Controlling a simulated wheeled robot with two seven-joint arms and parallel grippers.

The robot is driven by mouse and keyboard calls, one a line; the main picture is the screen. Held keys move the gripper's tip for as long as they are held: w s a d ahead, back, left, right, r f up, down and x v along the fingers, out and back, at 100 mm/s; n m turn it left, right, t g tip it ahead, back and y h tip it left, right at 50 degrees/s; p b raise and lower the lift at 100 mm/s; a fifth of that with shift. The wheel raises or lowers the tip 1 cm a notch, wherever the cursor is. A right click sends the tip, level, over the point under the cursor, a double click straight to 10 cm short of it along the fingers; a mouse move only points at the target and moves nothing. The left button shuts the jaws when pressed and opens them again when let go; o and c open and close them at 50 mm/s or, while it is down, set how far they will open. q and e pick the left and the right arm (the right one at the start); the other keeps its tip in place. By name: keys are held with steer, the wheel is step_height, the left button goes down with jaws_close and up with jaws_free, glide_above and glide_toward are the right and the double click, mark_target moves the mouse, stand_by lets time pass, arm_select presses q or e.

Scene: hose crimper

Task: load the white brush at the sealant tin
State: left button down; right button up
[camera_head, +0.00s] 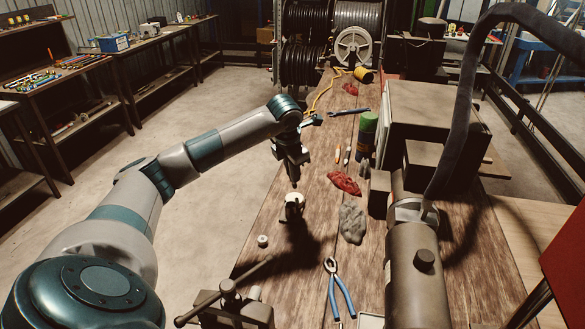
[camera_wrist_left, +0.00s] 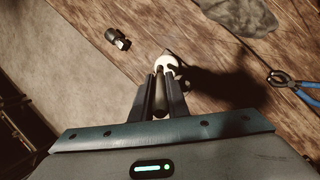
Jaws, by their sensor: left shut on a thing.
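My left gripper (camera_head: 294,183) points down over the wooden bench and is shut on a slim dark handle. In the left wrist view the handle (camera_wrist_left: 160,101) stands between the fingers. I take it for the brush; its bristles cannot be made out. Directly below the fingertips stands a small round container with a white top (camera_head: 294,199), probably the sealant tin. Its pale rim (camera_wrist_left: 168,62) shows just beyond the fingertips in the left wrist view. Whether the brush tip is inside or above it, I cannot tell. My right gripper is out of view.
A small cap-like fitting (camera_head: 262,241) lies near the tin. Blue-handled pliers (camera_head: 338,288), a grey rag (camera_head: 352,221) and a red rag (camera_head: 344,183) lie to the right. A green can (camera_head: 368,127) and the large crimper (camera_head: 417,270) stand further right. A vise (camera_head: 228,302) is in front.

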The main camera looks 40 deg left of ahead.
arm_select(q)
steer(key=shift+f+b, duration=0.4)
steer(key=shift+f, duration=0.9)
steer(key=shift+f+b, duration=0.5)
steer(key=shift+f, duration=0.1)
stand_by(0.5)
steer(key=shift+r, duration=0.1)
stand_by(0.5)
steer(key=shift+r+p, duration=1.6)
steer(key=shift+r, duration=1.85)
steer(key=shift+s+f, duration=0.1)
